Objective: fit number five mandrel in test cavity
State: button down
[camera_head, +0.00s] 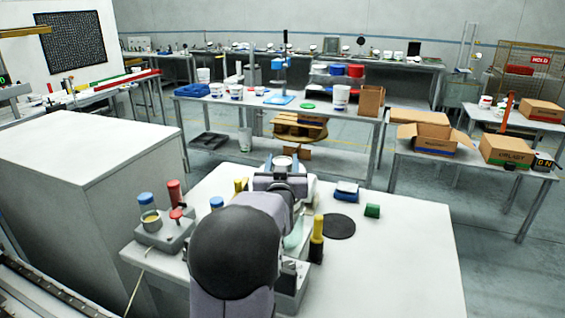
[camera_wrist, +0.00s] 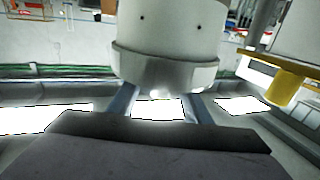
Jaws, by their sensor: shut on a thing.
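My gripper (camera_wrist: 157,98) is shut on a pale grey-white cylinder (camera_wrist: 168,40) with a wider collar at one end. The cylinder fills the upper middle of the wrist view, and no number can be read on it. In the head view my gripper (camera_head: 283,178) is partly hidden by my own arm, above the white table, with the cylinder's pale round end (camera_head: 283,163) showing. I cannot tell which fixture holds the test cavity. A grey fixture (camera_head: 165,236) at the left of the table carries a blue-capped post, a red post and a brass-coloured ring.
A yellow post with a black base (camera_head: 317,228) stands close to the right of my arm. The white table (camera_head: 400,270) is clear at front right.

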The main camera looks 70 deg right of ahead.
notch_tip(320, 180, down, 7)
jog(key=b, duration=0.7)
dwell(2.7)
jog(key=c, duration=0.9)
grip_release()
notch_tip(320, 180, up, 10)
jog(key=shift+f+b, duration=0.1)
jog(key=shift+b, duration=0.35)
